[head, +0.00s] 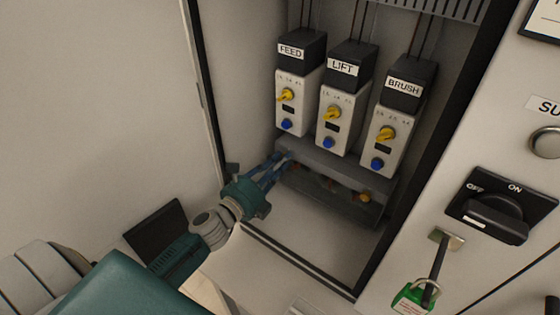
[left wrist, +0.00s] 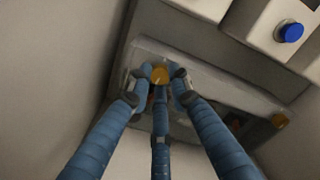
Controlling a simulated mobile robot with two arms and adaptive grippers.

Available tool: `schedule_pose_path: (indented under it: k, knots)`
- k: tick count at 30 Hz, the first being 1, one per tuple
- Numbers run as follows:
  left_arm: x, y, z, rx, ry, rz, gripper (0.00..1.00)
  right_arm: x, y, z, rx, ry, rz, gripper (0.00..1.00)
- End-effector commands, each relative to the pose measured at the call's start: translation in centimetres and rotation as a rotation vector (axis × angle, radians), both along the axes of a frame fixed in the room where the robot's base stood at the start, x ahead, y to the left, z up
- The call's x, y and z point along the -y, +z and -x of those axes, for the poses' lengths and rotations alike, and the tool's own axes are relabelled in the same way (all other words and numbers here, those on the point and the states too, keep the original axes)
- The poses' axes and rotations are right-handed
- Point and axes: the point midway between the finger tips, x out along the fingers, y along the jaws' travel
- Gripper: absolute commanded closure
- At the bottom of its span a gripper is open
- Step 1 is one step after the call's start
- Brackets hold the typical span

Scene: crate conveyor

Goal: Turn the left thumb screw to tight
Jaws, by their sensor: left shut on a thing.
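The left thumb screw (left wrist: 160,74) is a round brass-yellow knob on the left end of a grey bar-shaped unit (head: 335,172) low in the cabinet. My left gripper (head: 287,157) reaches in from the left with blue fingers. In the left wrist view my left gripper (left wrist: 159,82) has its fingertips on both sides of the screw, shut on it. In the head view the fingers hide this screw. My right gripper is not in view.
Modules labelled FEED (head: 297,95), LIFT (head: 342,115) and BRUSH (head: 393,135) stand above the unit, with yellow knobs and blue buttons. A black OFF/ON switch (head: 495,215) and a green padlock (head: 411,298) are on the right panel. The cabinet floor in front is clear.

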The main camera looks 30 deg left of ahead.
Motion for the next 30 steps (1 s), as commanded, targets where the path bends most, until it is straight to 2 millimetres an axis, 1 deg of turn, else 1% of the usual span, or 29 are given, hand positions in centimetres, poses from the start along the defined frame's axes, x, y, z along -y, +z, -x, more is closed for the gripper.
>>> schedule_pose_path:
  k: [1, 13, 30]
  knots:
    - [-0.15, 0.30, -0.07, 0.008, 0.003, -0.038, 1.00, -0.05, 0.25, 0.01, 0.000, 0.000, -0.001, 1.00]
    - [-0.15, 0.33, -0.09, 0.061, 0.004, -0.410, 1.00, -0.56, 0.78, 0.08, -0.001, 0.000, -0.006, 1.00]
    - [-0.06, 0.39, -0.10, 0.138, 0.005, -0.949, 1.00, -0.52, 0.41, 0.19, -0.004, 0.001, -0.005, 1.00]
